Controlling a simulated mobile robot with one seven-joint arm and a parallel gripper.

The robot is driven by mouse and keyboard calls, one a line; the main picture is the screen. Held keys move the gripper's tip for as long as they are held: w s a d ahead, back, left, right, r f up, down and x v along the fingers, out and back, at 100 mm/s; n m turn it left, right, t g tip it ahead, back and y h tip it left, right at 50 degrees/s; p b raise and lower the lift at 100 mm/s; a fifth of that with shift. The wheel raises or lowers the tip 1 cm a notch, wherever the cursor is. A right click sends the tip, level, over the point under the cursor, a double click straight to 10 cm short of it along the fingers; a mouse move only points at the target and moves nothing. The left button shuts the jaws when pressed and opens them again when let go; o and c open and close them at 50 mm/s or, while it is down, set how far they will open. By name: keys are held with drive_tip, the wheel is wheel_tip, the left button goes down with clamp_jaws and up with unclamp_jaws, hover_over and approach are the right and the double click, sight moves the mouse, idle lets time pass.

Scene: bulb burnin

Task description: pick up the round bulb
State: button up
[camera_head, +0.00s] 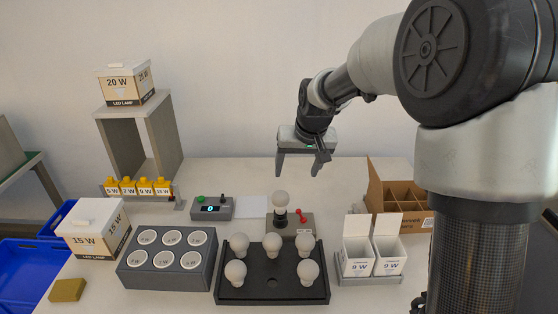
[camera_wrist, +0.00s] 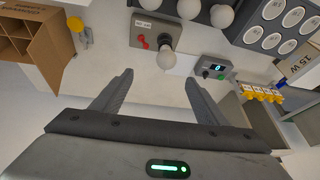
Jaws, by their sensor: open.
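A white round bulb (camera_head: 282,197) stands upright in a dark socket on the grey test stand (camera_head: 298,228), which has red parts at its right. In the wrist view this bulb (camera_wrist: 166,59) lies just beyond and between the fingertips. Several similar round white bulbs (camera_head: 271,242) stand in a black tray (camera_head: 272,293) at the front; one hole at the tray's front middle is empty. My gripper (camera_head: 299,172) is open and empty, pointing down above the test-stand bulb and apart from it. The wrist view also shows my gripper (camera_wrist: 160,79) with widely spread fingers.
A grey block with round cups (camera_head: 168,272) is left of the tray. White cartons (camera_head: 357,260) and a divided cardboard box (camera_head: 398,195) are on the right. A control box (camera_head: 212,208) and a row of yellow pieces (camera_head: 144,187) stand behind. A grey shelf (camera_head: 108,145) holds a 20 W box.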

approach(282, 193)
drive_tip(key=shift+y, duration=0.3)
drive_tip(key=x, duration=1)
drive_tip(key=shift+w+d+f, duration=0.15)
drive_tip(key=shift+d+f, duration=0.1)
drive_tip(key=shift+f, duration=0.15)
drive_tip(key=shift+s+p+x, duration=0.15)
drive_tip(key=shift+p+x, duration=0.15)
drive_tip(key=shift+x, duration=1.2)
drive_tip(key=shift+s+p+x, duration=0.15)
drive_tip(key=shift+p+x, duration=0.1)
drive_tip(key=shift+x, duration=1.2)
drive_tip(key=shift+c, duration=0.4)
drive_tip(key=c, duration=1.1)
